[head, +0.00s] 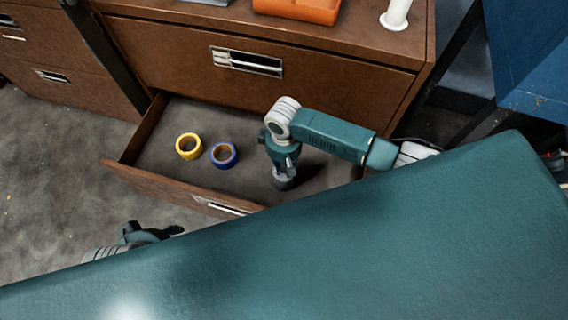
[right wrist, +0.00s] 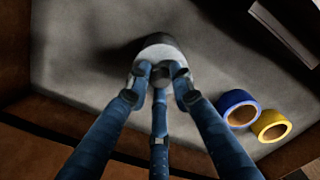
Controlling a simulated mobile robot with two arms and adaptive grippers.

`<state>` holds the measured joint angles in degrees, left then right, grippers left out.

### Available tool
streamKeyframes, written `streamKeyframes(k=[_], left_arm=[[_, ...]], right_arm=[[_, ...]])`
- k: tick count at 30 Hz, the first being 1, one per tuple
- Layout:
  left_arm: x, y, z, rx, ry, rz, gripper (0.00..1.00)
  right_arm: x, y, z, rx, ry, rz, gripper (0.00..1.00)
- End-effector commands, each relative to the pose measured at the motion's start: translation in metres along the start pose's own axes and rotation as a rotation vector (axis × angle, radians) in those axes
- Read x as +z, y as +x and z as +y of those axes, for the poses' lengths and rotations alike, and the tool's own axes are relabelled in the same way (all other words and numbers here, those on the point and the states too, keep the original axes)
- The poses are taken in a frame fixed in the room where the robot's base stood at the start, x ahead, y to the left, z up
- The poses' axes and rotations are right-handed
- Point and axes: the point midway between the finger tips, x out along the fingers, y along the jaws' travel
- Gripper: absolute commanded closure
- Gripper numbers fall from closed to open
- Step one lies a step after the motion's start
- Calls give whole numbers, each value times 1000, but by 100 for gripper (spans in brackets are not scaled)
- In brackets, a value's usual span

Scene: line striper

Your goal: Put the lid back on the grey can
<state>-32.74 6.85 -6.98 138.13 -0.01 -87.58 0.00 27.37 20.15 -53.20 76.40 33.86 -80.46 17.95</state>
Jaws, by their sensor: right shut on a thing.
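My right gripper (head: 285,172) points down into the open drawer and is shut on a small grey round thing (head: 284,183). In the right wrist view this grey thing (right wrist: 159,50) sits between the fingertips of my right gripper (right wrist: 161,74), which partly cover it. I cannot tell if it is the lid or the can, or whether it touches the drawer floor. No separate can and lid can be made out. My left gripper (head: 148,234) shows at the lower left, outside the drawer and partly hidden; its opening is unclear.
The open drawer (head: 137,177) also holds a yellow tape roll (head: 188,146) and a blue tape roll (head: 223,155), left of my right gripper. An orange container (head: 297,10) and a white upright object (head: 396,14) stand on the brown cabinet (head: 165,52).

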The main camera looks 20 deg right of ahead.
Motion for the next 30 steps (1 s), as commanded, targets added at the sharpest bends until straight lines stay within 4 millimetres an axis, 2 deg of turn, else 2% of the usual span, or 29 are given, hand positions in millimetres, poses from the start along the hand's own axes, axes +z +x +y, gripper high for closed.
streamKeyframes(k=[23,30], left_arm=[[-4,1,1,3,-1,7,54],[0,8,1,3,-1,-6,54]], right_arm=[[0,0,0,0,0,-1,100],[0,1,0,0,0,-1,100]])
